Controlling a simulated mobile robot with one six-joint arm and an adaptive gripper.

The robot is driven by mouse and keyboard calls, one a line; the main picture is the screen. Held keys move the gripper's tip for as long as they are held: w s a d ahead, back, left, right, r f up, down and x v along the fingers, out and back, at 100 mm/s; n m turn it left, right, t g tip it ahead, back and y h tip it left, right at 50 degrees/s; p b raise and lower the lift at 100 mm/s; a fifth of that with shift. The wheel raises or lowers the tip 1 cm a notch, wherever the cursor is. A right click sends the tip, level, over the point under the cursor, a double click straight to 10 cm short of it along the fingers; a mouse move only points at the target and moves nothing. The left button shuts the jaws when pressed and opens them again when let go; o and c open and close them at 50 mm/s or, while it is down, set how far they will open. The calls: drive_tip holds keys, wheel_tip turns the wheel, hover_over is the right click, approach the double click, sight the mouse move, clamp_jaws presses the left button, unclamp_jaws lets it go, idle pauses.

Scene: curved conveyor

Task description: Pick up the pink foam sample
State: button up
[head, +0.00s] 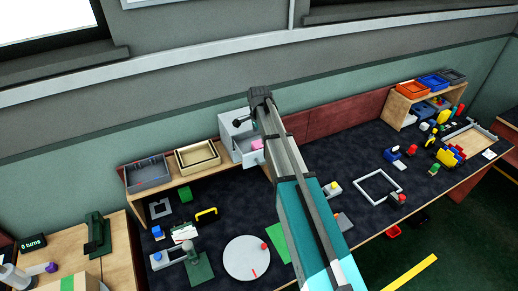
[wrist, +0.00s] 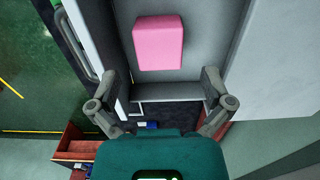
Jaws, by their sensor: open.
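The pink foam sample (wrist: 158,43) is a pink block lying inside a light grey open box (wrist: 205,55) in the wrist view. In the head view only a small pink part (head: 256,144) shows beside my arm. My gripper (wrist: 160,84) is open and empty, its two fingers spread wide near the box's edge. The sample lies beyond the fingertips in the wrist view, roughly centred between them and apart from both. In the head view my arm reaches over the box (head: 227,130) and hides part of it.
A grey tray (head: 148,185) and a beige tray (head: 184,163) stand on a shelf left of the box. The box walls rise close to the fingers. A wooden shelf with coloured bins (head: 410,90) stands at right. The dark tabletop (head: 330,150) carries many small objects.

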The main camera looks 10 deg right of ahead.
sight(259, 144)
drive_tip(key=shift+f+b, duration=2.15)
drive_tip(key=shift+f, duration=0.25)
drive_tip(key=c, duration=0.7)
